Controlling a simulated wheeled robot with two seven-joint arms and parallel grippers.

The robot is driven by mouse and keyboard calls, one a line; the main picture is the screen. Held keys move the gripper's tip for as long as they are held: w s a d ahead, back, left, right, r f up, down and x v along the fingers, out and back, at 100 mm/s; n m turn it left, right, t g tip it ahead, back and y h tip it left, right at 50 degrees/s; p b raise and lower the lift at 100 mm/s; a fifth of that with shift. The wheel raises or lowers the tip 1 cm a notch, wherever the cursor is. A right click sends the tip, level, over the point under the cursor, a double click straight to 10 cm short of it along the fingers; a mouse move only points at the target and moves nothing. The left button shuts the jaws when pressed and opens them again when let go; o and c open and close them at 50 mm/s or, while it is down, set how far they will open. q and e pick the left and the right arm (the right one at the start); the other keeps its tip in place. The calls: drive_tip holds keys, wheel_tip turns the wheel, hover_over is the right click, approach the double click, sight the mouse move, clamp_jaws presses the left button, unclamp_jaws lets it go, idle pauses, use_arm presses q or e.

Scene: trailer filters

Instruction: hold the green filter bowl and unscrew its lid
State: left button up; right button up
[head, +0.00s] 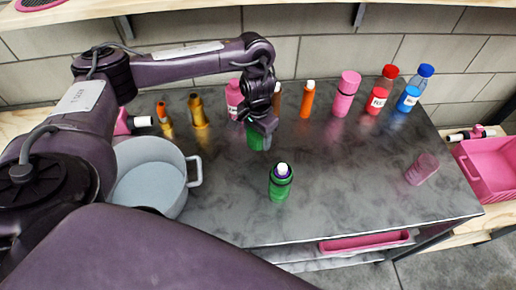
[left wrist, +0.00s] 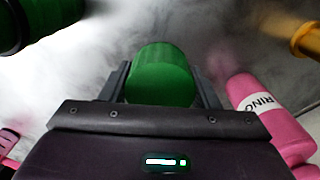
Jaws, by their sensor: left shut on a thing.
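My left gripper (head: 262,128) is shut on a plain green cylinder (head: 258,140) over the middle of the dark table. In the left wrist view the same green cylinder (left wrist: 162,72) sits between the two fingers (left wrist: 162,85), and no lid shows on it. A second green container (head: 279,187) with a dark collar and a whitish cap stands upright in front of the gripper, apart from it. Part of what looks like this container shows at the top left of the left wrist view (left wrist: 40,22). I cannot tell which one is the filter bowl. My right gripper is not in view.
A pale pot (head: 150,180) with a handle stands at the left. Bottles stand along the back: pink (head: 346,93), orange (head: 307,99), red (head: 382,90) and blue (head: 414,88). A pink cup (head: 422,168) is at the right. The table's front right is clear.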

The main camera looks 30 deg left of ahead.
sight(258, 156)
use_arm(q)
wheel_tip(258, 156, down, 7)
drive_tip(key=b, duration=0.2)
drive_tip(key=shift+f+b, duration=0.1)
drive_tip(key=shift+b, duration=0.25)
drive_tip(key=o, duration=1.1)
drive_tip(key=shift+f, duration=0.1)
drive_tip(key=shift+r, duration=0.4)
wheel_tip(258, 156, up, 12)
drive_tip(key=p, duration=0.5)
drive_tip(key=shift+f, duration=0.25)
